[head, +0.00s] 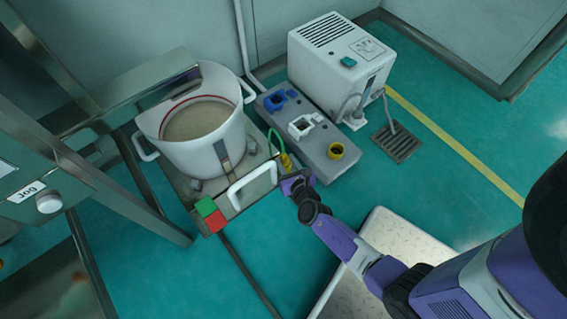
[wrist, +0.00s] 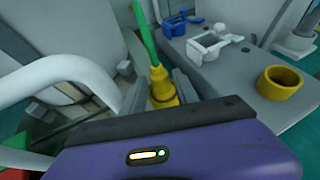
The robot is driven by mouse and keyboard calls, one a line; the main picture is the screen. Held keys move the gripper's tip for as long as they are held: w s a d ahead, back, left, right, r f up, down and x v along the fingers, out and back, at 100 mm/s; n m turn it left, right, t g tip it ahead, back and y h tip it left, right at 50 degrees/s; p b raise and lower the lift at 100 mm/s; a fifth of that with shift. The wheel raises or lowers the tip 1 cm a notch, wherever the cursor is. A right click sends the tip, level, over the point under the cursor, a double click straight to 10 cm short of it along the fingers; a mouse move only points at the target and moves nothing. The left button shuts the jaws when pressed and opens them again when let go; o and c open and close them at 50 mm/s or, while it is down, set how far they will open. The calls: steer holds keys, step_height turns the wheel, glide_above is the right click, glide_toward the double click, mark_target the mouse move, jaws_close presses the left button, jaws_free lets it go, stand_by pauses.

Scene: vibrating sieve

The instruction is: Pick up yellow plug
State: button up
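The yellow plug (head: 286,163) is at the end of a green cable, beside the sieve base near the grey socket block. In the wrist view the yellow plug (wrist: 161,86) stands between the two grey fingers of my gripper (wrist: 160,92), one on each side. The fingers are apart, and I see no clear grip on the plug. Its lower end is hidden behind the purple gripper body. In the head view my gripper (head: 291,178) is right at the plug, on its near side.
The grey block (head: 318,157) holds a blue socket (head: 275,101), a white socket (head: 301,126) and a yellow socket (head: 336,151). The white sieve drum (head: 188,151) and a white handle (head: 250,186) are close on the left. A white machine (head: 336,70) stands behind.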

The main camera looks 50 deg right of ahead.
mark_target(285, 159)
steer(key=b+x, duration=0.1)
steer(key=x, duration=0.2)
steer(key=shift+w+f, duration=0.1)
jaws_close()
steer(key=shift+r, duration=0.2)
step_height(285, 159, up, 20)
steer(key=p, duration=1.7)
